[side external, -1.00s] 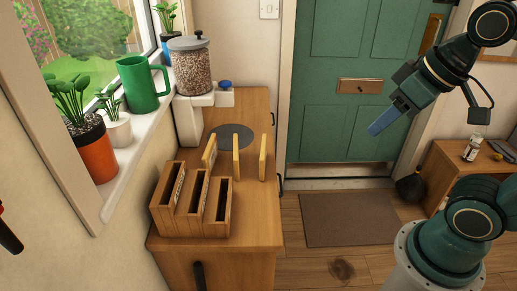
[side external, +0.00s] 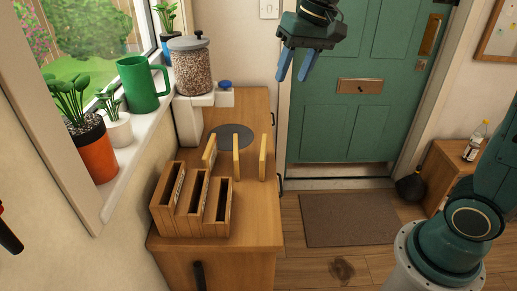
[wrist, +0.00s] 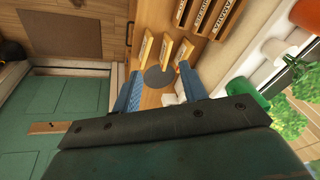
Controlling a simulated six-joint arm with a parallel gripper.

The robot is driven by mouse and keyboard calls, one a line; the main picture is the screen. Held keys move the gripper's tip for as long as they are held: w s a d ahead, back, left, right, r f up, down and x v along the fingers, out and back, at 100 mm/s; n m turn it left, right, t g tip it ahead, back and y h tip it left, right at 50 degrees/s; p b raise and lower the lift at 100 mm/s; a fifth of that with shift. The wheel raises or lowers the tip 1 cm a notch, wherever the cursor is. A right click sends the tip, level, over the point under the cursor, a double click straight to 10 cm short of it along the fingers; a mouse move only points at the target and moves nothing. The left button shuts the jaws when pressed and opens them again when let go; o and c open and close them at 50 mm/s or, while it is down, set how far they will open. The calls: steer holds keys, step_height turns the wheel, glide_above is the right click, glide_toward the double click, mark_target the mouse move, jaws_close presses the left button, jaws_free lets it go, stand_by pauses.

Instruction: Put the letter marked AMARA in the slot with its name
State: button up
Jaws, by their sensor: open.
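Three cream-yellow letters stand upright on the wooden cabinet: a left one (side external: 210,152), a middle one (side external: 236,156) and a right one (side external: 262,157). They also show in the wrist view (wrist: 166,48). I cannot read their names, so I cannot tell which is AMARA. The wooden slot rack (side external: 168,223) stands at the cabinet's near left, with several slots.
A grey disc (side external: 235,132) lies on the cabinet (side external: 254,210) behind the letters. A grain jar (side external: 191,68), a green mug (side external: 144,84) and potted plants (side external: 97,150) line the left side. A green door (side external: 350,130) stands behind. The cabinet's front right is clear.

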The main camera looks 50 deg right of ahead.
steer(key=w+d+f+m+g, duration=0.2)
steer(key=w+f+m+g, duration=0.1)
steer(key=w+f, duration=1.3)
steer(key=w, duration=0.3)
steer(key=shift+w+d+m+y, duration=0.3)
steer(key=shift+w+m+y, duration=0.1)
steer(key=shift+f, duration=0.1)
glide_above(236, 145)
steer(key=shift+s+d+f, duration=0.1)
steer(key=shift+d+f, duration=0.05)
steer(key=shift+f, duration=1.25)
steer(key=shift+d+f, duration=0.15)
steer(key=shift+f, duration=1.2)
steer(key=shift+s+d+f, duration=0.1)
steer(key=shift+d+f, duration=0.05)
steer(key=shift+f, duration=1.25)
steer(key=shift+w+a+f, duration=0.1)
steer(key=shift+a+f, duration=0.1)
steer(key=shift+f, duration=1.1)
steer(key=shift+w+a+f, duration=0.1)
steer(key=shift+a+f, duration=0.1)
steer(key=shift+f, duration=1.05)
jaws_close()
